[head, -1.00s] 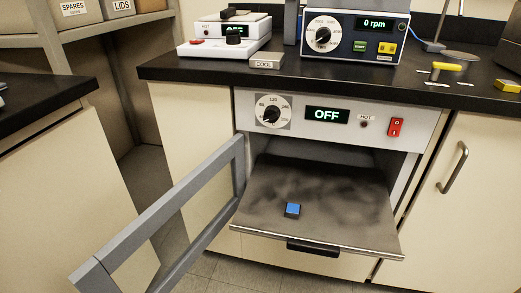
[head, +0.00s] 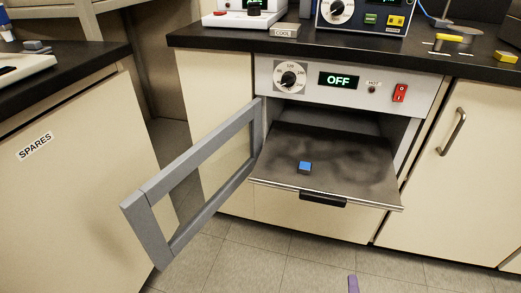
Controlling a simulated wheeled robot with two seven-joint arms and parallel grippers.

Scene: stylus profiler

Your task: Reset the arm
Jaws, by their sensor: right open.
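Only a small purple tip at the bottom edge of the head view seems to belong to my right gripper (head: 352,284). The rest of it is out of frame, and I see nothing held. It is over the floor, in front of the oven and well apart from it. My left gripper is not in view. The oven (head: 354,81) shows OFF on its display, and its grey door frame (head: 147,225) stands open to the left. A blue block (head: 305,167) rests on the pulled-out dark shelf (head: 350,185).
The open door and shelf stick out over the tiled floor (head: 260,262). The black bench (head: 220,36) above holds a COOL block (head: 284,30), a blue instrument (head: 375,18) and a yellow-handled item (head: 450,38). A cabinet labelled SPARES (head: 75,170) stands left. Floor in front is clear.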

